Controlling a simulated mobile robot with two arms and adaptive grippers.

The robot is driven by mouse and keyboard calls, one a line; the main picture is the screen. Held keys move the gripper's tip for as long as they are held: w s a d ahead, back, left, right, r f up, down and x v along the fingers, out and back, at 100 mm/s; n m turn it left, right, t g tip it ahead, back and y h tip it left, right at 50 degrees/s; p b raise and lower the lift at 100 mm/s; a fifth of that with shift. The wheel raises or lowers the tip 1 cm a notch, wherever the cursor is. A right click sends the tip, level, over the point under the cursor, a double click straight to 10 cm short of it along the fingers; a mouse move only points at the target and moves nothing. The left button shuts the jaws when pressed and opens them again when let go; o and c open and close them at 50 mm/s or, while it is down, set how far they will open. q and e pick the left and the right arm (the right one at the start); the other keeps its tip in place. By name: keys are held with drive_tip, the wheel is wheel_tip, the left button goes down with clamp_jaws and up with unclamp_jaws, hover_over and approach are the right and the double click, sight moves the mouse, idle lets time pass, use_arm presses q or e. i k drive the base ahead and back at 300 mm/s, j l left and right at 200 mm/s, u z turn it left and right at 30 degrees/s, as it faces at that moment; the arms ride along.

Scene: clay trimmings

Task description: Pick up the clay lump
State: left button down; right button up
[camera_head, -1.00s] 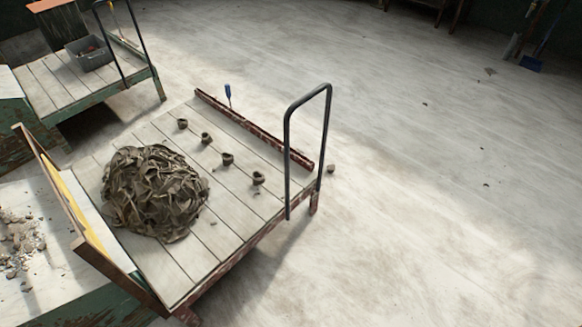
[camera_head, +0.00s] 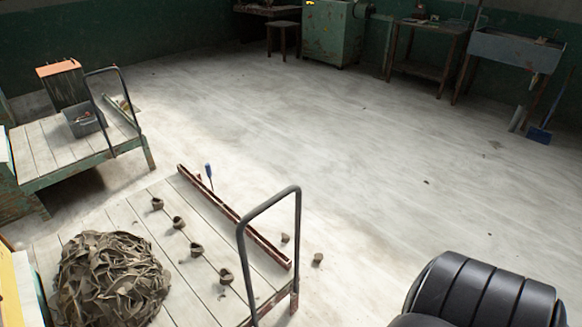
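Two small brown clay lumps lie on the pale floor just right of the near platform cart. One lump (camera_head: 317,259) lies farther out on open floor. The other lump (camera_head: 285,238) is closer to the cart's red edge rail. Which of them is the task's lump I cannot tell. A large heap of grey-brown clay trimmings (camera_head: 108,280) sits on the cart's planks (camera_head: 215,262). Neither gripper shows. A black ribbed part of my arm is at the bottom right.
Several small clay cups (camera_head: 195,249) stand in a row on the cart. A dark metal handle (camera_head: 270,205) rises at its right end, near the lumps. A blue-handled tool (camera_head: 209,175) stands by the rail. Another cart (camera_head: 50,160) is behind left.

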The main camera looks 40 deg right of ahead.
sight(318, 257)
drive_tip(key=l+u, duration=0.1)
drive_tip(key=l, duration=0.55)
drive_tip(key=l+u, duration=0.1)
drive_tip(key=l, duration=0.6)
drive_tip(key=l+u, duration=0.15)
drive_tip(key=l, duration=0.5)
drive_tip(key=k+l+u, duration=0.1)
drive_tip(key=l, duration=0.6)
drive_tip(key=k+l+u, duration=0.1)
drive_tip(key=l, duration=0.55)
